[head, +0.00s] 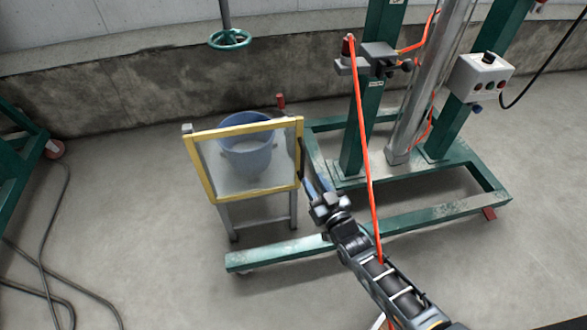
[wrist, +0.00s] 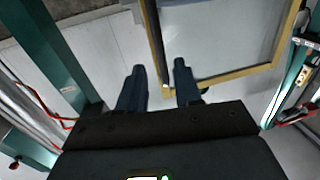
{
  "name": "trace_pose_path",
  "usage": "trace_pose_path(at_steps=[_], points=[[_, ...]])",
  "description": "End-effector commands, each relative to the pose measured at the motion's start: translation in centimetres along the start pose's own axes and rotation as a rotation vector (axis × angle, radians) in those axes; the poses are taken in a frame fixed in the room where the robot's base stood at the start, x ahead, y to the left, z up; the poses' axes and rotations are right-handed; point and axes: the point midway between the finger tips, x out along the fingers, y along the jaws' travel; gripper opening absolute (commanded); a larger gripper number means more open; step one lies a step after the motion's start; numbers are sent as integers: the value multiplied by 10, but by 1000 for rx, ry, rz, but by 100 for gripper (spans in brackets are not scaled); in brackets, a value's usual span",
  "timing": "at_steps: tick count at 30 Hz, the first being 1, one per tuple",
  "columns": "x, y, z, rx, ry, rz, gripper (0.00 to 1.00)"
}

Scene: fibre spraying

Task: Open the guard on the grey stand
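The guard (head: 248,130) is a clear panel in a yellow frame, standing upright at the front of the grey stand (head: 292,208). A blue bucket (head: 245,128) shows behind and through it. A small dark piece (head: 301,157) is at the guard's right edge, perhaps a handle. My gripper (head: 309,178) is just right of the guard's lower right corner. In the wrist view, my gripper (wrist: 158,76) has its two dark fingers apart. The edge of the guard (wrist: 157,45) runs between them in the picture. I cannot tell whether they touch it.
A green frame (head: 410,218) with posts and a grey control box (head: 482,77) stands at the right. An orange hose (head: 364,150) hangs beside my arm. A green handwheel (head: 230,39) is above the bucket. Black cables (head: 45,265) lie at left.

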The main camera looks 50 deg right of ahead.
Motion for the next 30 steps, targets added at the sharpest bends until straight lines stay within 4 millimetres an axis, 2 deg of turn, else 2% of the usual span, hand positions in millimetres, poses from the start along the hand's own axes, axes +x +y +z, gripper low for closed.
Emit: trace_pose_path(at_steps=[5, 13, 18, 29, 30], points=[[17, 1, 0, 2, 3, 2, 34], [58, 0, 0, 1, 3, 2, 34], [74, 0, 0, 1, 2, 2, 34], [79, 0, 0, 1, 0, 1, 34], [79, 0, 0, 1, 0, 1, 30]])
